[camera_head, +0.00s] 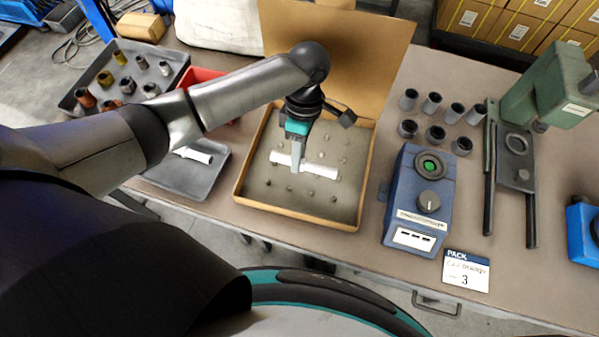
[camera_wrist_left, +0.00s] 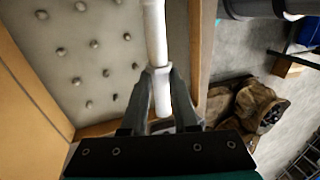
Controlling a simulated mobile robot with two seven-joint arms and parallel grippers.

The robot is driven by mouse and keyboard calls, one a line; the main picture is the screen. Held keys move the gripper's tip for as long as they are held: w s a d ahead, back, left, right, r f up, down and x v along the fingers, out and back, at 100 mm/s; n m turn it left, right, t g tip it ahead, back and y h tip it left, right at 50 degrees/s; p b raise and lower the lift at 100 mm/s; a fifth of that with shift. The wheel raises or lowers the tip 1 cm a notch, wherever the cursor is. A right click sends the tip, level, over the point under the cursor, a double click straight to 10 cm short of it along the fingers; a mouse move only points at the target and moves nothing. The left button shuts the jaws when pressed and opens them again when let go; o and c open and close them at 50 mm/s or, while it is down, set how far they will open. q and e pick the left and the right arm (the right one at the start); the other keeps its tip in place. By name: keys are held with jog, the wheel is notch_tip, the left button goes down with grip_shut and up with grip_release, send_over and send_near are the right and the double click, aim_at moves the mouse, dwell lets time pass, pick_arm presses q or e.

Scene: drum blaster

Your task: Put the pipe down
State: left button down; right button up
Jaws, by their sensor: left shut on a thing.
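A white pipe (camera_head: 320,172) is in my left gripper (camera_head: 296,166), inside the outline of an open cardboard box (camera_head: 295,216) with a dotted, studded grey floor. I cannot tell whether the pipe touches the studs. My right gripper is not in view.
A shallow grey tray (camera_head: 205,184) left of the box holds another white piece. A blue machine (camera_head: 405,235) with a green button stands to the right, behind a "PACK" card (camera_head: 466,270). Several grey cups (camera_head: 432,103) and a green press (camera_head: 550,90) are further right. The box lid stands raised behind.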

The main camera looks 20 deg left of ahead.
aim_at(297, 182)
pick_arm(q)
notch_tip(297, 182, down, 4)
jog(key=shift+b, duration=0.5)
notch_tip(297, 182, down, 4)
jog(key=shift+r+b, duration=0.2)
jog(key=shift+b, duration=0.5)
jog(key=shift+f, duration=0.35)
jog(key=c, duration=0.8)
grip_release()
jog(key=shift+s, duration=0.1)
jog(key=shift+o, duration=0.6)
jog(key=p+v, duration=0.3)
jog(key=v, duration=0.9)
jog(key=shift+r+p, duration=0.3)
jog(key=shift+r, duration=0.05)
